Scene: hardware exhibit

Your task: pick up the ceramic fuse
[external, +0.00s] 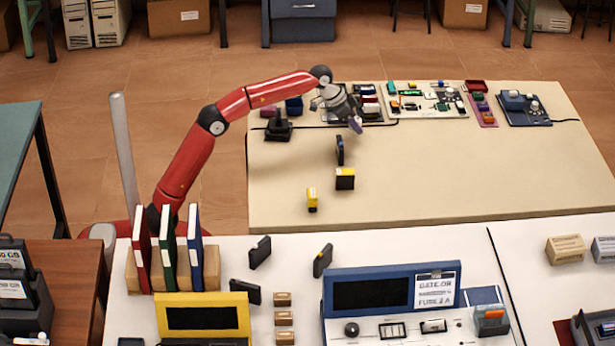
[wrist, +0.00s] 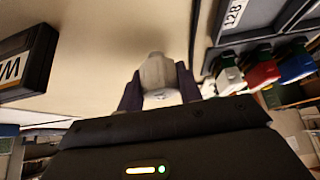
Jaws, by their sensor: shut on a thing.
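The ceramic fuse (wrist: 157,75) is a pale, rounded piece between the two dark fingers of my gripper (wrist: 158,90) in the wrist view. My gripper is shut on it.
A board with red, white and blue parts (wrist: 262,72) is close on the right in the wrist view. A dark block (external: 340,150) and a yellow-black block (external: 345,179) stand nearby. The beige table (external: 450,175) is clear to the front right.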

